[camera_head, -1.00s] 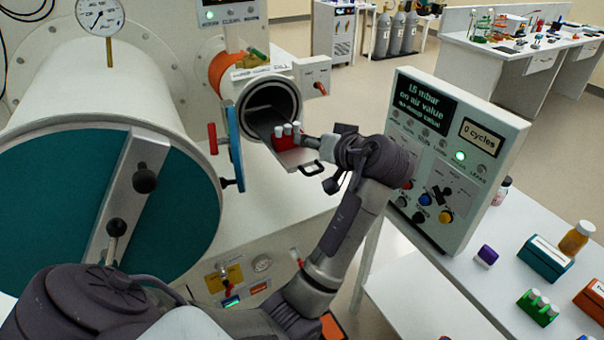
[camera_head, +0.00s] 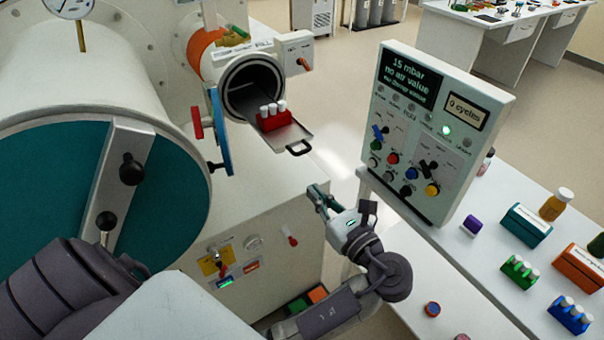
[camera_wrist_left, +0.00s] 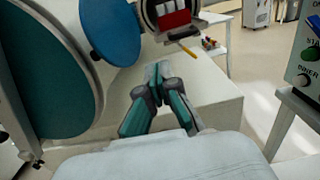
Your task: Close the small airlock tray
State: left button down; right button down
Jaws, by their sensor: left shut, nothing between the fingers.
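The small airlock tray (camera_head: 293,136) is a flat metal plate sticking out of the round small airlock (camera_head: 250,84), with a dark handle (camera_head: 299,149) at its front edge. A red rack (camera_head: 273,120) with white-capped vials stands on it; the rack also shows at the top of the left wrist view (camera_wrist_left: 174,19). The small airlock's blue round door (camera_head: 220,132) is swung open to the left. My left gripper (camera_head: 318,189) is shut and empty, below and slightly right of the handle, apart from it. In the left wrist view its teal fingers (camera_wrist_left: 157,70) are together. My right gripper is not seen.
The large airlock's teal door (camera_head: 55,200) fills the left. A control panel (camera_head: 435,130) stands on a white bench at the right, with racks and bottles beside it. There is open floor between the tray and the panel.

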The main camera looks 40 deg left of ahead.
aim_at(279, 152)
pick_arm(q)
jog(key=p+x, duration=0.3)
jog(key=x, duration=0.8)
jog(key=shift+a+r+p, duration=0.2)
jog(key=shift+a+p, duration=0.1)
jog(key=shift+p, duration=0.05)
jog(key=shift+x, duration=0.85)
jog(key=shift+w+f, duration=0.1)
jog(key=shift+f, duration=0.05)
jog(key=shift+d, duration=0.1)
